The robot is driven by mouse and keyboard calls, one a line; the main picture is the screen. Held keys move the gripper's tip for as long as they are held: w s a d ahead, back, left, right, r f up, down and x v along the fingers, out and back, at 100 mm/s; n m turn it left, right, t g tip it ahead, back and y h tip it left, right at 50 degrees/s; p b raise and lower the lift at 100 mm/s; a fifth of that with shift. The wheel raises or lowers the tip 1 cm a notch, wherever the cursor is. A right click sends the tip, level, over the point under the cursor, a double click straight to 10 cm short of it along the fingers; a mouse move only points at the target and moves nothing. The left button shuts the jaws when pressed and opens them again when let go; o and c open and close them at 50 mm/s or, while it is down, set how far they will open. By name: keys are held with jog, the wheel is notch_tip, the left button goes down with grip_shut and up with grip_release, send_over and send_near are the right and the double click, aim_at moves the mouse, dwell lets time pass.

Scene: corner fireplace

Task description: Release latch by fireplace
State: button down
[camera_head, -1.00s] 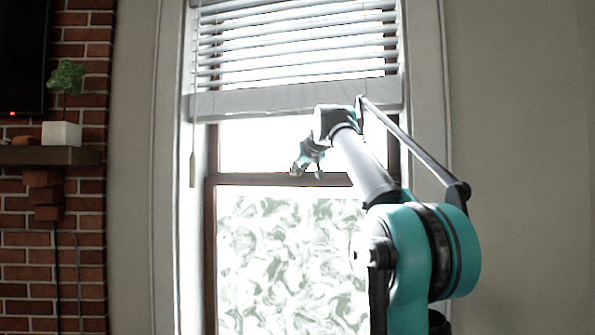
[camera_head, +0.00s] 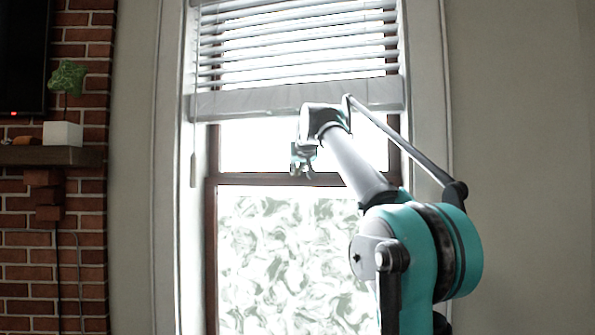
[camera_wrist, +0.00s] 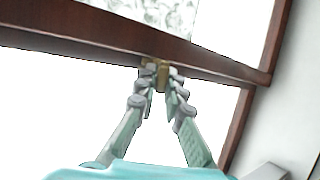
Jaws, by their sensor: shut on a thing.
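The latch (camera_wrist: 162,74) is a small brass-coloured piece on the brown window rail (camera_wrist: 100,45) in the wrist view. My gripper (camera_wrist: 160,72) is shut on it, with one fingertip on each side, and the tips partly hide it. In the head view my gripper (camera_head: 301,174) points down at the top of the window's middle rail (camera_head: 255,179). The latch is too small to make out there. The fireplace's brick wall (camera_head: 82,205) stands at the left.
White blinds (camera_head: 295,60) hang above my gripper, and their bottom bar (camera_head: 250,101) is close over my wrist. A blind cord (camera_head: 193,165) hangs at the left. A mantel shelf (camera_head: 45,156) holds a white plant pot (camera_head: 62,134).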

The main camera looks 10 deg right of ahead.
jog(key=shift+w+a+m+g+h, duration=0.15)
jog(key=shift+a+m+h, duration=0.15)
jog(key=shift+m+h, duration=0.6)
jog(key=shift+a+m+g+h, duration=0.2)
jog(key=shift+a+m+h, duration=0.15)
jog(key=shift+m+h, duration=0.5)
jog(key=shift+w+a+m+g+h, duration=0.15)
jog(key=shift+a+m+h, duration=0.15)
jog(key=shift+m+h, duration=0.55)
jog(key=shift+s+h, duration=0.1)
jog(key=shift+h, duration=0.4)
jog(key=c, duration=1.6)
grip_release()
jog(key=shift+a, duration=0.1)
jog(key=v, duration=1.2)
